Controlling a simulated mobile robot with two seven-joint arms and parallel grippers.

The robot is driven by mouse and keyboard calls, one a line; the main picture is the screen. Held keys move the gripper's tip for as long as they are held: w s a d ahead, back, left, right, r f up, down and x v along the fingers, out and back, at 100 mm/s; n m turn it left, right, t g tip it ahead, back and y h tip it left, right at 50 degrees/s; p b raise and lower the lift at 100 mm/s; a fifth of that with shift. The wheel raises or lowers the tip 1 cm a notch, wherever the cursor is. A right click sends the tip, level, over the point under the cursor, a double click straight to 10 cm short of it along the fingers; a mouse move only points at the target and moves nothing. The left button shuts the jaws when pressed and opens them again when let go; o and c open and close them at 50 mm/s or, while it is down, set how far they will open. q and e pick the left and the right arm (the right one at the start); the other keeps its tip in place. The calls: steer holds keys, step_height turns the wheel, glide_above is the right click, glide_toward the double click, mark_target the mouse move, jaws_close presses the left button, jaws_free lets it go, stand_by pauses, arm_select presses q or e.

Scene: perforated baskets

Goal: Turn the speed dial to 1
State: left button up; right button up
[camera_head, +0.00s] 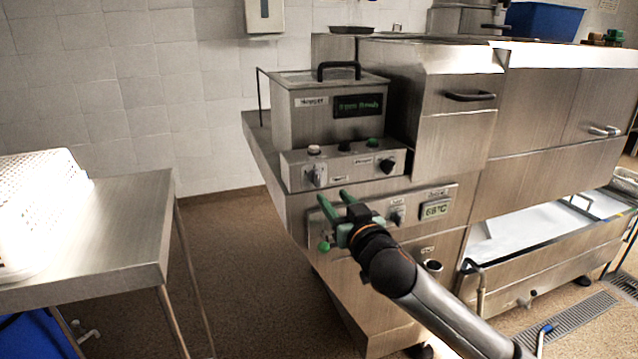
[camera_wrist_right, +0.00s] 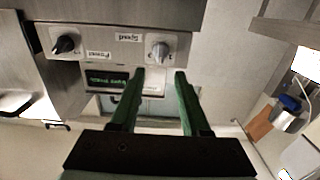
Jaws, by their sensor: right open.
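The speed dial (camera_head: 318,175) is a silver knob at the left end of the control box front in the head view. In the right wrist view the speed dial (camera_wrist_right: 160,50) shows upside down beside the "Speed" label (camera_wrist_right: 128,37). My right gripper (camera_head: 334,196) is open and empty, with its green fingertips just below the dial in the head view. In the wrist view the right gripper (camera_wrist_right: 160,74) has its tips on either side of the dial's line, short of it, with a gap between. I cannot read the dial's setting. My left gripper is not in view.
A black power dial (camera_head: 387,165) sits at the right of the same control box (camera_head: 345,170). A lower panel with a knob (camera_head: 397,216) and a 68°C display (camera_head: 436,210) lies close to my right gripper. A steel table (camera_head: 120,235) with a white perforated basket (camera_head: 40,200) stands at left.

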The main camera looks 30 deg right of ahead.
mark_target(318, 180)
steer(key=x, duration=0.8)
steer(key=shift+w+a, duration=0.1)
steer(key=shift+w, duration=0.1)
jaws_close()
stand_by(0.4)
